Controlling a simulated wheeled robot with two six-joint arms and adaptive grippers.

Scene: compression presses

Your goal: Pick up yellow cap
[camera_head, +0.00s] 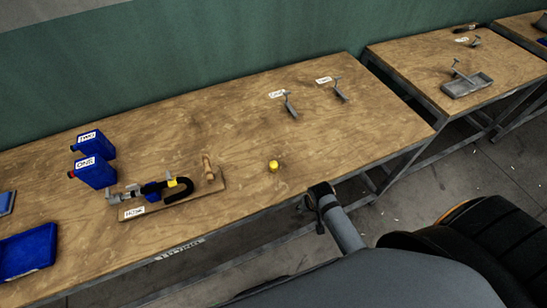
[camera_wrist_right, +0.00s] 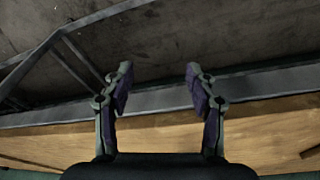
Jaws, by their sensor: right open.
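The yellow cap (camera_head: 273,166) is a small round piece standing on the wooden bench top, near its front edge, in the head view. My right gripper (camera_head: 318,203) is just right of the cap and nearer to me, around the bench's front edge. It is apart from the cap. In the right wrist view the right gripper (camera_wrist_right: 158,75) has its two fingers spread with nothing between them. The cap does not show in that view. My left gripper is not in view.
A board with a hose fixture (camera_head: 160,195) lies left of the cap. Two blue containers (camera_head: 95,172) and a blue tray (camera_head: 28,252) are farther left. Labelled clamps (camera_head: 290,105) stand toward the back. The bench around the cap is clear. A second bench (camera_head: 420,60) stands at right.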

